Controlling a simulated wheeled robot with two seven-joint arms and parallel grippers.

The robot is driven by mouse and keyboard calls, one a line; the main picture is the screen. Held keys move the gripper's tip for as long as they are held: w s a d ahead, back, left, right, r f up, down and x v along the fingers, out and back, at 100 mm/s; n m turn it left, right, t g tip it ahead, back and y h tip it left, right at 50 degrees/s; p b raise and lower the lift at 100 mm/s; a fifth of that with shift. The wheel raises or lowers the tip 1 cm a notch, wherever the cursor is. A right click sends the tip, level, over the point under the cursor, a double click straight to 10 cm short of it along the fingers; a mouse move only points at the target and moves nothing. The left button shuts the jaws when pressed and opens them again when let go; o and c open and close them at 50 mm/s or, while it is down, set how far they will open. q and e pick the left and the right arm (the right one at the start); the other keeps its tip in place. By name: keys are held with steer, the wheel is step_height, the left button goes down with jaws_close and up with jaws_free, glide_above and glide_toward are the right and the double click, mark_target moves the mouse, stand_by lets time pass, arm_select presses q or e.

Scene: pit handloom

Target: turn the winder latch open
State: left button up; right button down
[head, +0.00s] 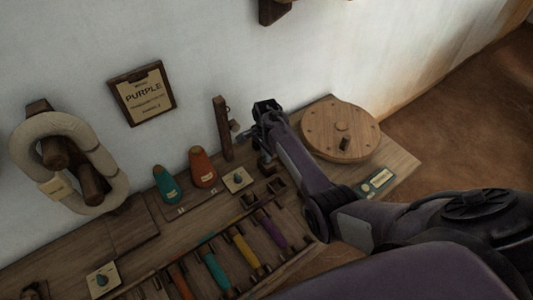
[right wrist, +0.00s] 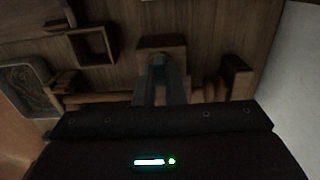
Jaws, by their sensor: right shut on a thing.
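My right gripper (head: 246,137) is beside the upright wooden post (head: 222,128) at the back of the bench. In the right wrist view its two fingers (right wrist: 160,82) are close together and reach a small wooden block (right wrist: 162,44), which I take for the winder latch. The gripper is shut on it. The fingers hide part of it, so its exact angle cannot be told. A horizontal wooden rod (right wrist: 108,98) runs beneath the fingers. My left gripper is not in view.
A round wooden wheel with a knob (head: 340,130) lies right of my forearm. Teal (head: 165,186) and orange (head: 202,168) cones stand left of the post. A rack of colored bobbins (head: 215,268) lies in front. A wall sign (head: 143,94) reads PURPLE. A skein (head: 60,130) hangs at left.

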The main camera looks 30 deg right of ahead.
steer(key=shift+r, duration=0.1)
steer(key=n+p, duration=0.2)
steer(key=n, duration=0.1)
steer(key=shift+r+n, duration=0.1)
steer(key=shift+n, duration=0.3)
steer(key=n+p, duration=0.2)
steer(key=n, duration=0.2)
steer(key=shift+n, duration=0.3)
steer(key=n+p, duration=0.1)
steer(key=n, duration=0.3)
steer(key=shift+n, duration=2.8)
steer(key=c, duration=1.5)
jaws_free()
